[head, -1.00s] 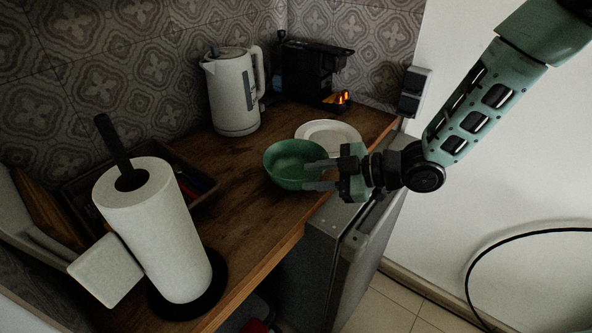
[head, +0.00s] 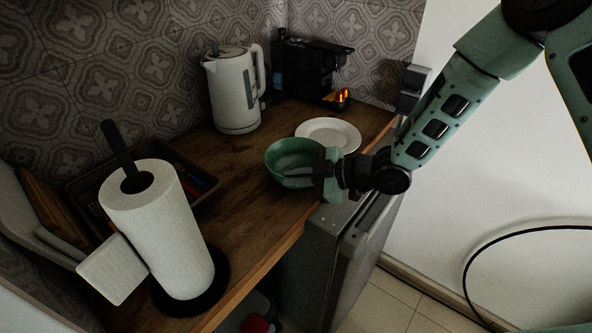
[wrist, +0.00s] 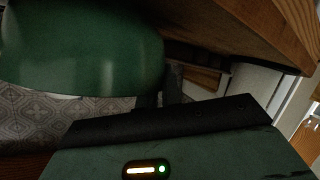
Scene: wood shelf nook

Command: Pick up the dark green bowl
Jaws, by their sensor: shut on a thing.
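The dark green bowl (head: 284,153) is upright on the wooden counter, close to its front edge, in the head view. In the wrist view the bowl (wrist: 80,52) fills the upper left, right by the fingers. My gripper (head: 306,174) reaches in from the right, its fingers at the bowl's near right rim. It is shut on the bowl's wall. The exact contact of the fingertips is partly hidden. I cannot tell whether the bowl is lifted off the counter.
A white plate (head: 329,134) lies just behind the bowl. A white kettle (head: 232,92) and a black coffee machine (head: 309,70) stand at the back. A paper towel roll (head: 160,232) stands front left, beside a dark tray (head: 203,182). The counter between roll and bowl is clear.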

